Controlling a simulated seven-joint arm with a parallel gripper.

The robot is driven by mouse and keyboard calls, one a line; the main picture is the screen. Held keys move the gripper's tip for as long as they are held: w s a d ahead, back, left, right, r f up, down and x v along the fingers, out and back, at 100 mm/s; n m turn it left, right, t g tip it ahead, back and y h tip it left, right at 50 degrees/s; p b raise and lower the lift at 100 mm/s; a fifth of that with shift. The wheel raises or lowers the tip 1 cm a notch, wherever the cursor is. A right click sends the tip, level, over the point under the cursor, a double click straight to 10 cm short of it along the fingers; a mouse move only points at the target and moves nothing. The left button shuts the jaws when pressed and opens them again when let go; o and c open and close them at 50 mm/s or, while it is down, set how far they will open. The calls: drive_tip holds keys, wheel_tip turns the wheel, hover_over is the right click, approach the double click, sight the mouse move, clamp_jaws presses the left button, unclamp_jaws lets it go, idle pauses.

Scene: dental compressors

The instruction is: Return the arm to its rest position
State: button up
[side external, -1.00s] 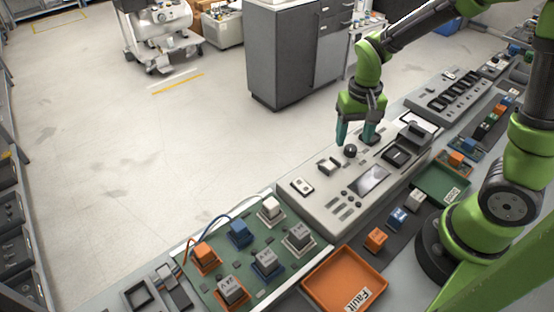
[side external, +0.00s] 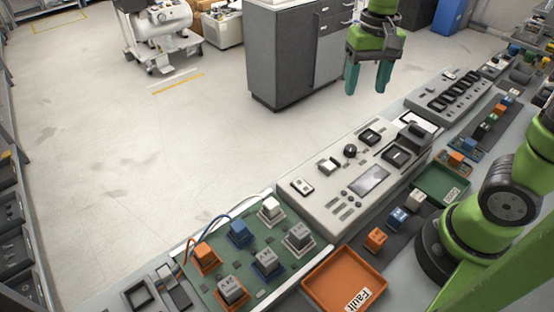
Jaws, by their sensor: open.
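My gripper (side external: 367,79) is in the upper right of the view, with its two teal fingers apart and pointing down. Nothing shows between them. It hangs clear above the grey control panel (side external: 317,206), which carries a black round knob (side external: 350,151), a screen (side external: 369,180) and several switches. The upper part of my arm runs out of the top of the picture.
A green circuit board (side external: 213,290) with several coloured relay blocks lies at the front left. An orange tray (side external: 345,279) labelled Fault and a green tray (side external: 441,184) sit beside the panel. A dark cabinet (side external: 290,58) stands on the floor behind; open floor lies left.

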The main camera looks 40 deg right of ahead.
drive_tip(key=s+a+r+n+t+y, duration=0.2)
drive_tip(key=s+a+t, duration=0.3)
drive_tip(key=s+t, duration=0.2)
drive_tip(key=shift+s+a+r, duration=0.15)
drive_tip(key=shift+s+r, duration=0.15)
drive_tip(key=shift+s, duration=0.15)
